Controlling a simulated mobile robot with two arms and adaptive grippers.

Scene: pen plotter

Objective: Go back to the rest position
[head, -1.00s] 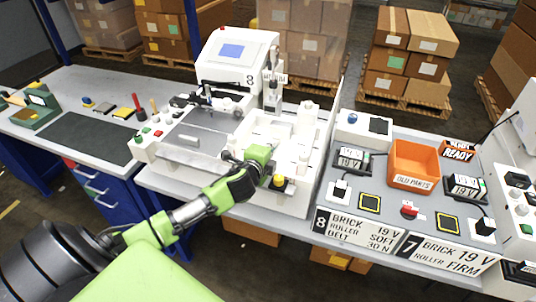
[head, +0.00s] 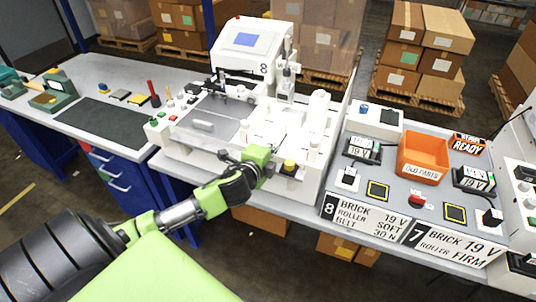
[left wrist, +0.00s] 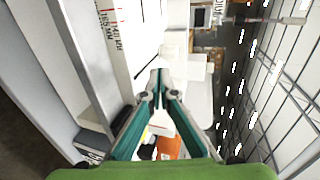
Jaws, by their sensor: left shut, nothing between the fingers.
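My left gripper (head: 264,163) is at the front of the white plotter machine (head: 240,50), over its front edge, near a yellow button (head: 289,165). In the left wrist view my left gripper's two fingers (left wrist: 158,90) come together at the tips, with nothing between them. White machine parts lie beyond the tips. My right gripper does not show in the head view. No rest position is marked in view.
An orange bin (head: 422,158) labelled OLD PARTS sits on the right bench, with small displays and buttons around it. A dark mat (head: 95,122) and small tools lie on the left bench. Cardboard boxes (head: 415,50) stand on pallets behind.

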